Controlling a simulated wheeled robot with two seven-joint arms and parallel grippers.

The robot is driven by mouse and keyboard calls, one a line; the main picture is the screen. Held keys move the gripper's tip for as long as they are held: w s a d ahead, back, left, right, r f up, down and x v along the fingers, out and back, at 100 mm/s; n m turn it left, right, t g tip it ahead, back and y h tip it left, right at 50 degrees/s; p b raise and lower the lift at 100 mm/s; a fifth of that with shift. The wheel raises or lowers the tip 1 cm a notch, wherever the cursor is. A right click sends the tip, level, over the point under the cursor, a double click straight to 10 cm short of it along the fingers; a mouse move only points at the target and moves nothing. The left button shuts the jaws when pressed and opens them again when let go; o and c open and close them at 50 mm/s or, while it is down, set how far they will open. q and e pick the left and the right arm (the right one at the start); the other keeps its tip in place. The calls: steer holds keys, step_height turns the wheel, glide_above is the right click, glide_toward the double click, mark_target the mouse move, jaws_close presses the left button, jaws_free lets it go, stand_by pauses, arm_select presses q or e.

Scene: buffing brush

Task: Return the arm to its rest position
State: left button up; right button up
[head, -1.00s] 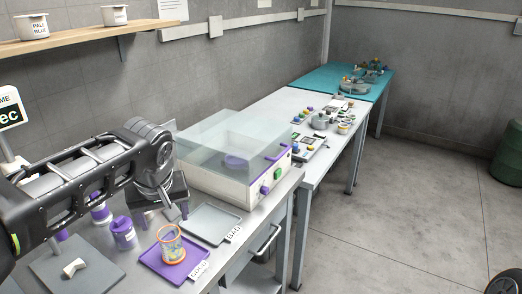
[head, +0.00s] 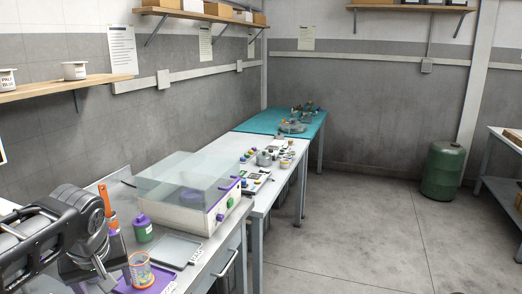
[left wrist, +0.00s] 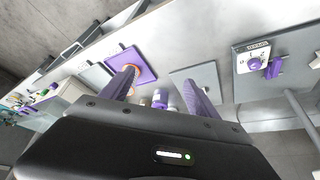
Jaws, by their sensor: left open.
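My left arm comes in at the lower left of the head view, with its gripper (head: 110,272) low over the near end of the bench. In the left wrist view the two purple fingers of the gripper (left wrist: 159,78) are apart, with nothing held between them. A clear cup with an orange rim (head: 140,272) stands on the purple tray (head: 166,284), close to the right of the gripper in the head view. The purple tray (left wrist: 142,62) also shows in the left wrist view, partly behind a finger. My right gripper is not in view.
A grey tray (head: 176,251) lies behind the purple one. A bottle with a purple cap (head: 142,229) and an upright orange handle (head: 104,198) stand near my arm. A clear-lidded machine (head: 186,208) stands farther back. The floor at right is clear up to a green drum (head: 443,172).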

arm_select(q)
steer(key=w+d+f+m+t+h, duration=0.35)
steer(key=w+d+f, duration=0.25)
steer(key=w+d, duration=0.35)
steer(key=s+d+f+m+h, duration=0.1)
steer(key=d+f, duration=0.3)
steer(key=f, duration=0.3)
steer(key=s+d+f+m+g+h, duration=0.1)
steer(key=d+f, duration=0.2)
steer(key=f, duration=0.4)
steer(key=d+f+h, duration=0.1)
steer(key=d+f, duration=0.3)
steer(key=f, duration=0.3)
steer(key=s+d+f+g, duration=0.3)
steer(key=s+f, duration=0.7)
steer(key=s, duration=0.2)
steer(key=s+d+f+g, duration=0.3)
steer(key=s+f, duration=0.7)
steer(key=s, duration=0.2)
steer(key=shift+s, duration=0.2)
steer(key=shift+d+n, duration=0.1)
steer(key=shift+n, duration=0.15)
